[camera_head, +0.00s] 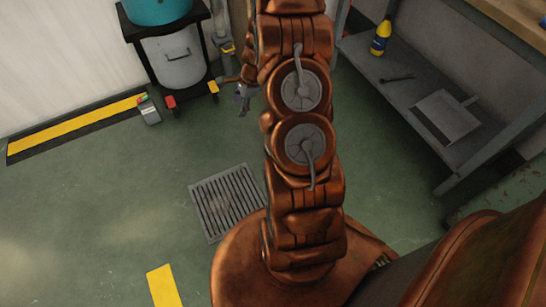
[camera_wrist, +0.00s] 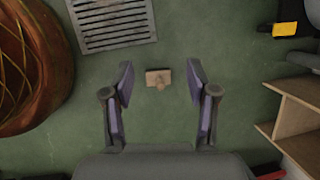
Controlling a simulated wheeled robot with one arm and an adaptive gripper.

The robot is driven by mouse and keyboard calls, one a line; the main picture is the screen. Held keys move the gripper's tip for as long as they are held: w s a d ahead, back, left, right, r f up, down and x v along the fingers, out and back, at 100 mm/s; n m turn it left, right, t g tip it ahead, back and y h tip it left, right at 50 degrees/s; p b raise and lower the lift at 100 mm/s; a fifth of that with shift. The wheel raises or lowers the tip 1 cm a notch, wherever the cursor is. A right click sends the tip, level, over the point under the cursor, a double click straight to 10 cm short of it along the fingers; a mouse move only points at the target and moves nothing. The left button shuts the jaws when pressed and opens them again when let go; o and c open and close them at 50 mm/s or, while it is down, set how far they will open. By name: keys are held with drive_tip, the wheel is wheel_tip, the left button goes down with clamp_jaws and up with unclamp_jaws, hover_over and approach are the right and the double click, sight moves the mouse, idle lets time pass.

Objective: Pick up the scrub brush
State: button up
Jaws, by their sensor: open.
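The scrub brush (camera_wrist: 158,77) is a small tan block with a rounded knob in its middle. In the wrist view it lies on the green floor, centred between my fingers. My gripper (camera_wrist: 160,68) is open, with one finger on each side of the brush and a gap to both. It seems to be above the brush, but I cannot tell how far. In the head view my gripper (camera_head: 243,98) hangs left of my arm, small and partly hidden by it. I cannot make out the brush in the head view.
A floor grate (camera_head: 226,202) lies left of my arm. A dark stand with a grey bin (camera_head: 175,60) is at the back left, with a small grey-topped item (camera_head: 149,110) nearby. A grey shelf (camera_head: 400,92) on the right holds a yellow bottle (camera_head: 381,38).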

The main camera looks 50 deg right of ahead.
drive_tip(key=s+d+f+m+b, duration=0.1)
drive_tip(key=d+f+m+b, duration=0.2)
drive_tip(key=f, duration=0.7)
drive_tip(key=s+d+f+m+h+b, duration=0.1)
drive_tip(key=s+d+f+m+b, duration=0.1)
drive_tip(key=d+f, duration=0.4)
drive_tip(key=s+d+f+m+b, duration=0.2)
drive_tip(key=d+f+m+b, duration=0.1)
drive_tip(key=f, duration=1)
drive_tip(key=shift+d+f+m+t+h+b, duration=0.2)
drive_tip(key=shift+d+b, duration=0.2)
drive_tip(key=shift+d, duration=0.2)
drive_tip(key=shift+d+f+m+t+h+b, duration=0.1)
drive_tip(key=shift+d+f+h+b, duration=0.1)
drive_tip(key=shift+d+b, duration=0.25)
drive_tip(key=shift+w+a+b+x, duration=0.15)
drive_tip(key=shift+b+x, duration=0.35)
drive_tip(key=shift+x, duration=0.4)
drive_tip(key=shift+w+a+b+x, duration=0.15)
drive_tip(key=shift+b+x, duration=0.3)
drive_tip(key=shift+x, duration=0.4)
drive_tip(key=shift+w+a+b+x, duration=0.15)
drive_tip(key=shift+b+x, duration=0.35)
drive_tip(key=shift+x, duration=0.4)
drive_tip(key=shift+r, duration=0.25)
clamp_jaws()
